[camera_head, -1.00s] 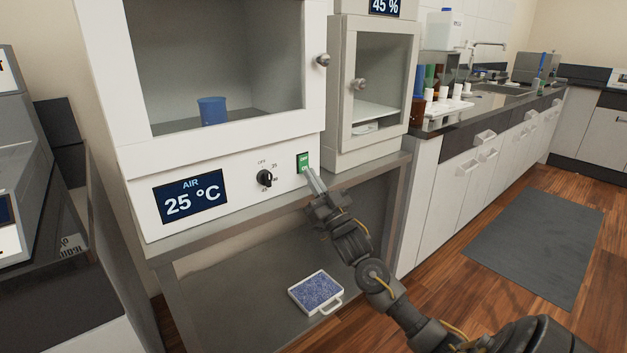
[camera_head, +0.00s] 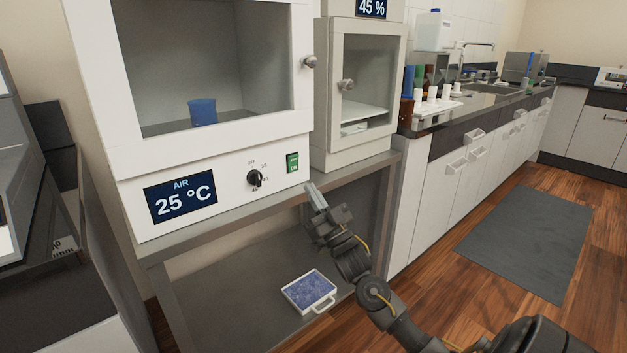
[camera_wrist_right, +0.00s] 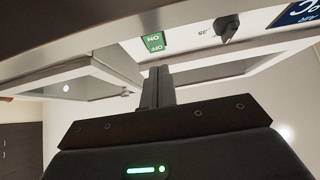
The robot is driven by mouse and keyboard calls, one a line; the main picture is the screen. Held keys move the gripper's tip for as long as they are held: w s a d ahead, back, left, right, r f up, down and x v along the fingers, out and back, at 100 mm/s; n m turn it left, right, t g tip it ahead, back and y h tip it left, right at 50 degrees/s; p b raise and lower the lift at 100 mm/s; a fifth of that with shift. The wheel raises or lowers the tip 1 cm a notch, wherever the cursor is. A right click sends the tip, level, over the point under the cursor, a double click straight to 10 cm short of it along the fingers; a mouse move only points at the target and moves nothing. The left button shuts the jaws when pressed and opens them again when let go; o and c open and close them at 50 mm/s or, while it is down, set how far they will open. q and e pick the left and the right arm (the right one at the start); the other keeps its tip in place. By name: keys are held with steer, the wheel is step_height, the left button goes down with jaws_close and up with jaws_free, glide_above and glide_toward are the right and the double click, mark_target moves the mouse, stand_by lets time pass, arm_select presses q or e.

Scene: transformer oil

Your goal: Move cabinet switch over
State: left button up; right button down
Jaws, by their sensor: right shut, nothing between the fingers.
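The white cabinet (camera_head: 225,170) stands on a metal table, its display reading AIR 25 °C. Its green switch (camera_head: 292,162) is at the right end of the front panel and also shows in the right wrist view (camera_wrist_right: 154,41). A black dial (camera_head: 254,178) sits to the left of the switch. My right gripper (camera_head: 314,191) is shut and empty, below and slightly right of the switch and apart from it. In the right wrist view its fingers (camera_wrist_right: 157,72) point toward the switch. My left gripper is not in view.
A second cabinet (camera_head: 362,90) reading 45 % stands close on the right. The metal table's edge (camera_head: 230,212) runs just below the panel. A blue-filled tray (camera_head: 309,291) lies on the lower shelf. A counter with bottles (camera_head: 440,105) is farther right.

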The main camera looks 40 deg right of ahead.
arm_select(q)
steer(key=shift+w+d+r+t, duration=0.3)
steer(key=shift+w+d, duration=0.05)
arm_select(e)
steer(key=w+f+v, duration=0.1)
steer(key=v, duration=0.6)
steer(key=shift+s+d+f, duration=0.25)
steer(key=shift+f, duration=0.15)
